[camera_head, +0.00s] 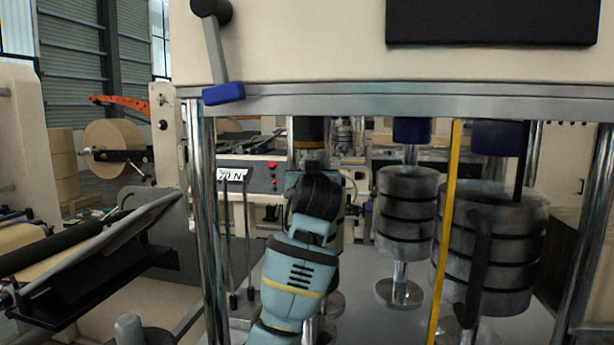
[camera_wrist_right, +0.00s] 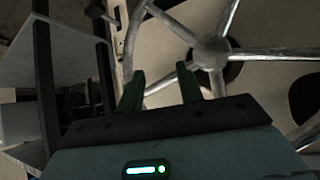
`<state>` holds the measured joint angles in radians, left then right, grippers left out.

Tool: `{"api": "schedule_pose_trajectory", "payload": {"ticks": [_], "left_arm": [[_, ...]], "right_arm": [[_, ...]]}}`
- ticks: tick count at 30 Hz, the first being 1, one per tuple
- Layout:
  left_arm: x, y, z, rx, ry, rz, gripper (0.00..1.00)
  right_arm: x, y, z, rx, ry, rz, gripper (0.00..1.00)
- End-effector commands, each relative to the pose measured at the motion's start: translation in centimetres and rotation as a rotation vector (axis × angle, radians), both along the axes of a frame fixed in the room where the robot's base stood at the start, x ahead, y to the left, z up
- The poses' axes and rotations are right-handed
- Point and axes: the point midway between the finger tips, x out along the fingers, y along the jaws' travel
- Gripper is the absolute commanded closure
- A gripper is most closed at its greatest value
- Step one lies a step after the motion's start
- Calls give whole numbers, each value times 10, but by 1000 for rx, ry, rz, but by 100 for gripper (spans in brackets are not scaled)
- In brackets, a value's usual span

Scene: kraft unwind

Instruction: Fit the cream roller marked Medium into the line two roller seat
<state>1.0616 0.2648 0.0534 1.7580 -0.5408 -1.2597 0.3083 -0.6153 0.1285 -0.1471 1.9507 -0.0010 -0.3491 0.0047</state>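In the head view a light blue arm of mine (camera_head: 295,275) reaches up from the bottom middle. Its dark wrist faces away, and I can make out no fingers at its end. In the right wrist view my right gripper (camera_wrist_right: 160,88) has its two green fingers apart with nothing between them. A metal spoked wheel (camera_wrist_right: 210,52) is just beyond the fingertips; I cannot tell whether they touch. I cannot make out a cream roller marked Medium or identify the line two roller seat in either view.
Stacks of grey discs (camera_head: 405,210) and (camera_head: 495,245) stand right of the arm under a machine beam (camera_head: 400,98). A yellow upright bar (camera_head: 445,235) runs between them. A brown paper roll (camera_head: 112,148) is at the back left. A tilted black-edged tray (camera_head: 90,245) is at left.

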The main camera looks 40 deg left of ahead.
Motion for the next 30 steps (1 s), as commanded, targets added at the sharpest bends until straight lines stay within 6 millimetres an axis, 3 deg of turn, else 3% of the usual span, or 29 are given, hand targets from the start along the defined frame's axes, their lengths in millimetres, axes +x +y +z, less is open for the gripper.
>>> {"api": "schedule_pose_trajectory", "payload": {"ticks": [13, 14, 18, 30], "left_arm": [[-2, -2, -1, 3, -7, 2, 100], [-1, -2, -4, -1, -1, 2, 66], [-1, -2, -4, -1, -1, 2, 48], [-4, -5, -3, 1, -1, 1, 47]], "right_arm": [[0, 1, 1, 2, -1, -1, 64], [0, 1, 1, 2, -1, -1, 64], [0, 1, 0, 2, -1, -1, 64], [-1, 0, -1, 0, 2, -1, 64]]}}
